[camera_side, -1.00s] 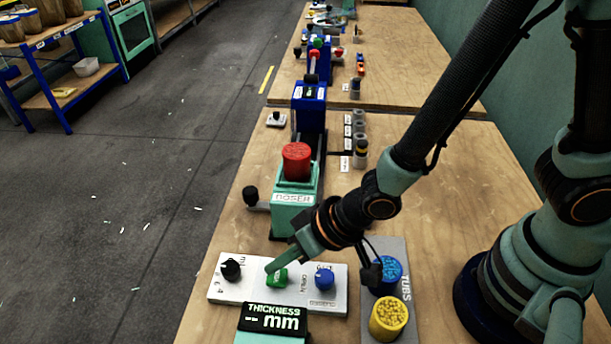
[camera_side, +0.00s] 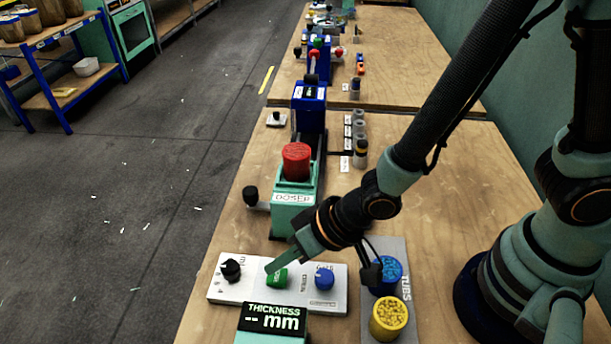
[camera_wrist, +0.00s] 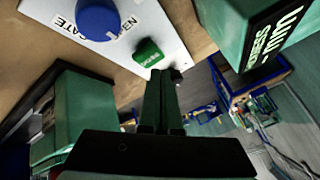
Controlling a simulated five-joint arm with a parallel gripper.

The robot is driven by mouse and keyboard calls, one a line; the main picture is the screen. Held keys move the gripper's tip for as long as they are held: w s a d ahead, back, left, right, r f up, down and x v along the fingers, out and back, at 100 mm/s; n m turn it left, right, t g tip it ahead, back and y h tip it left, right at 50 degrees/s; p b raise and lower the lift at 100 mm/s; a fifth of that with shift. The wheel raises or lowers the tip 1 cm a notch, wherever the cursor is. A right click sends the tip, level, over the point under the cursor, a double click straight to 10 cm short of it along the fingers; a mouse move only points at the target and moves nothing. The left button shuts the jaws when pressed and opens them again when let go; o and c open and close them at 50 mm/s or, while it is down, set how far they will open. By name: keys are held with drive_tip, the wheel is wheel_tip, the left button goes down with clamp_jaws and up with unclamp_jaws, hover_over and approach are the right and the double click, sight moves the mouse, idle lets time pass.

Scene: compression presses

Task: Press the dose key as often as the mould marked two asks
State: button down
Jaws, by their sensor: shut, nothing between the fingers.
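My gripper (camera_side: 271,269) is shut and empty, its fingertips at the green knob or key (camera_side: 277,278) on the white control panel (camera_side: 225,290). I cannot tell whether they touch it. In the wrist view the shut fingers (camera_wrist: 165,76) end just beside the green piece (camera_wrist: 147,52). The panel also carries a black knob (camera_side: 231,269) and a blue knob (camera_side: 324,279). The green doser (camera_side: 295,212) with a red top (camera_side: 296,160) stands behind the panel. Several grey moulds (camera_side: 361,148) stand in a labelled row; their marks are too small to read.
A thickness display (camera_side: 273,318) reads "-- mm" in front of the panel. A tubs tray (camera_side: 402,262) holds a blue tub (camera_side: 388,276) and a yellow tub (camera_side: 389,319) on the right. A blue press (camera_side: 309,105) stands behind the doser.

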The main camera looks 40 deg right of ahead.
sight(281, 278)
drive_tip(key=shift+f, duration=0.15)
drive_tip(key=shift+s+a+f, duration=0.1)
drive_tip(key=shift+f, duration=0.2)
drive_tip(key=shift+f, duration=0.5)
idle(0.9)
idle(0.3)
drive_tip(key=shift+r, duration=0.95)
drive_tip(key=shift+r, duration=2.5)
idle(0.5)
